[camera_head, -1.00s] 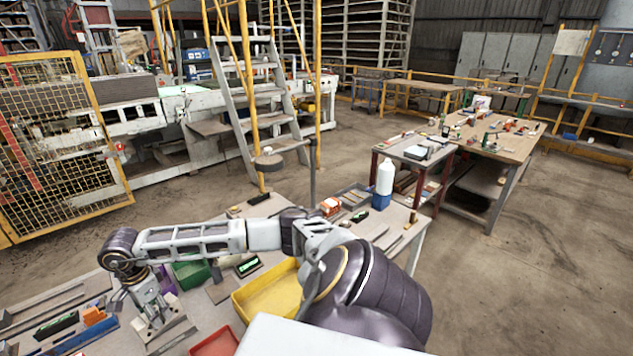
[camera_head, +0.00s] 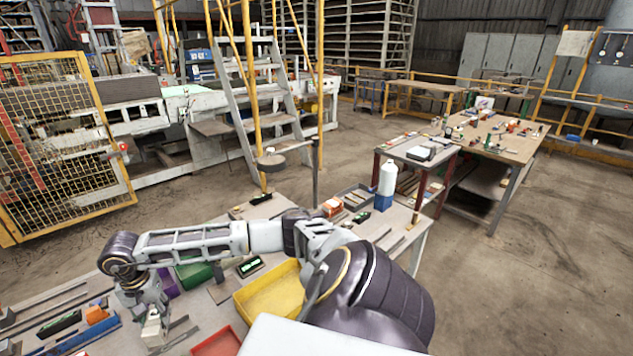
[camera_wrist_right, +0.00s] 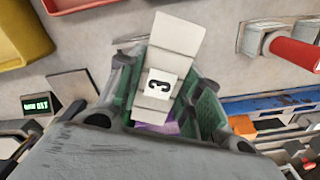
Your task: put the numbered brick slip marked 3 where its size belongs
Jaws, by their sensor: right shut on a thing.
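The brick slip marked 3 (camera_wrist_right: 161,84) is a pale flat piece with a black 3 on a white label in the right wrist view. My right gripper (camera_wrist_right: 160,100) is shut on it, with green-lined fingers on both sides. The slip's far end sticks out past the fingers. In the head view my right gripper (camera_head: 150,308) points down at the lower left, and the pale slip (camera_head: 152,327) shows beneath it, over the near table. I cannot tell if the slip touches anything below. My left gripper is not in view.
A yellow bin (camera_head: 270,297) and a red bin (camera_head: 217,343) are right of the gripper. A blue strip (camera_head: 85,335) and an orange block (camera_head: 96,315) lie to its left. A small green-lit display (camera_head: 250,266) and a green box (camera_head: 194,273) stand behind.

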